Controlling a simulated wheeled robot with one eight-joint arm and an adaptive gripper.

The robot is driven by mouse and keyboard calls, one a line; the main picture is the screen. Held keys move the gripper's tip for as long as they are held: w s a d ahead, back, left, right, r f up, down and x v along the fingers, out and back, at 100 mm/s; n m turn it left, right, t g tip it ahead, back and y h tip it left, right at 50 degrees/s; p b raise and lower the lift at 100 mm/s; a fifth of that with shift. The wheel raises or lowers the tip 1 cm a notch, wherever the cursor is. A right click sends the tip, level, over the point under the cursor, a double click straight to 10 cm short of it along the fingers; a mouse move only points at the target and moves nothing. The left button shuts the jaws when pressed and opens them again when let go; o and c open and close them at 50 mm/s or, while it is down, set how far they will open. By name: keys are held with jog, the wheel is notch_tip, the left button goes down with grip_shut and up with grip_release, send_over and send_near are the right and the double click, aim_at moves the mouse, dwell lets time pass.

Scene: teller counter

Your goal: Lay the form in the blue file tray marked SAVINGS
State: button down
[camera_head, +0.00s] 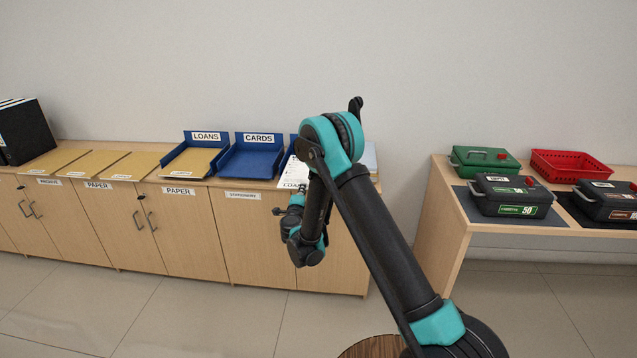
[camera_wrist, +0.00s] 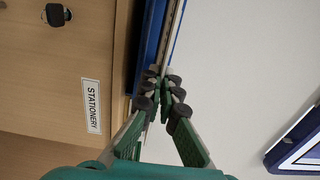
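The form is a white sheet (camera_head: 292,173) with dark print at its near edge, over the third blue tray (camera_head: 293,150), mostly behind my arm. That tray's label is hidden in the head view. In the wrist view the form (camera_wrist: 230,65) fills the right side, and a blue tray edge (camera_wrist: 150,45) runs beside it. My gripper (camera_wrist: 163,90) has its fingertips closed together at the form's near edge, apparently pinching it. The head view hides the fingertips. I cannot tell whether the sheet touches the tray floor.
Blue trays marked LOANS (camera_head: 180,170) and CARDS (camera_head: 248,165) stand left of it on the wooden cabinet (camera_head: 250,235). Tan folders (camera_head: 95,163) lie farther left. At right, a separate table (camera_head: 450,215) holds a green box (camera_head: 485,163), dark boxes (camera_head: 510,193) and a red basket (camera_head: 570,165).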

jog(key=shift+w+f, duration=0.1)
jog(key=shift+f, duration=0.1)
jog(key=w+f, duration=0.2)
jog(key=w, duration=0.7)
jog(key=shift+d+f, duration=0.15)
jog(key=shift+f, duration=0.1)
dwell(0.6)
jog(key=c, duration=1.6)
grip_release()
jog(key=shift+c, duration=0.2)
jog(key=shift+s, duration=0.1)
